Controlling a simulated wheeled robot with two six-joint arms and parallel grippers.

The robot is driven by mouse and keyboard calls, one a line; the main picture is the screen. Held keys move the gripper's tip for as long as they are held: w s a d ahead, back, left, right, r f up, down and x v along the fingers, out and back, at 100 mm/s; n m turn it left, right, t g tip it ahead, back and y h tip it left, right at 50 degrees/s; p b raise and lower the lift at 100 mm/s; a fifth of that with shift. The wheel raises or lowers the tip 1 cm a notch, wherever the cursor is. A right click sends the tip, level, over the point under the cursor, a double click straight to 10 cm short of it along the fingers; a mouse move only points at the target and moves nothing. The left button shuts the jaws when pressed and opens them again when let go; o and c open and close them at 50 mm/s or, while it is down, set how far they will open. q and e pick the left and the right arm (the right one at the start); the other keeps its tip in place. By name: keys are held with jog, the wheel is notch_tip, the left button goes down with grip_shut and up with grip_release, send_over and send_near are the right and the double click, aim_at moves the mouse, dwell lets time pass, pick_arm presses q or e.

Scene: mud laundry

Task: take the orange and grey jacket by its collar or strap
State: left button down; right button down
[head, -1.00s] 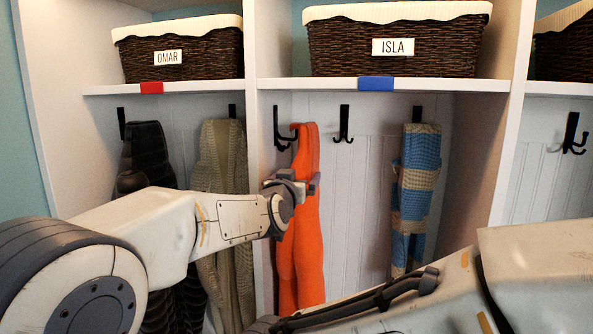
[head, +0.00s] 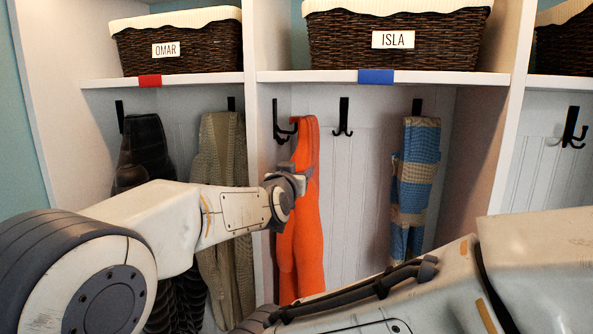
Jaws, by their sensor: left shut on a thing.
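The orange jacket (head: 306,240) hangs from a black hook (head: 283,128) at the left of the ISLA cubby. Only its orange side shows; I see no grey on it. My left gripper (head: 300,178) is at the upper part of the jacket, a little below the hook, and is shut on it. The fingers partly cover the jacket there, so I cannot tell whether they hold a collar or strap. My right arm crosses the lower right, and its gripper is not visible.
A blue and tan striped garment (head: 414,185) hangs to the right. A beige knit garment (head: 222,170) and a dark jacket (head: 143,150) hang left, beyond a divider. An empty hook (head: 343,116) is mid-cubby. The shelf (head: 300,76) with wicker baskets (head: 400,45) is above.

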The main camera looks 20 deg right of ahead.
aim_at(298, 160)
pick_arm(q)
jog(key=shift+r+p, duration=1.3)
jog(key=shift+r, duration=0.4)
jog(key=shift+s+d, duration=0.1)
jog(key=s+d+p, duration=0.4)
jog(key=d, duration=0.2)
dwell(0.7)
jog(key=shift+s+f, duration=0.1)
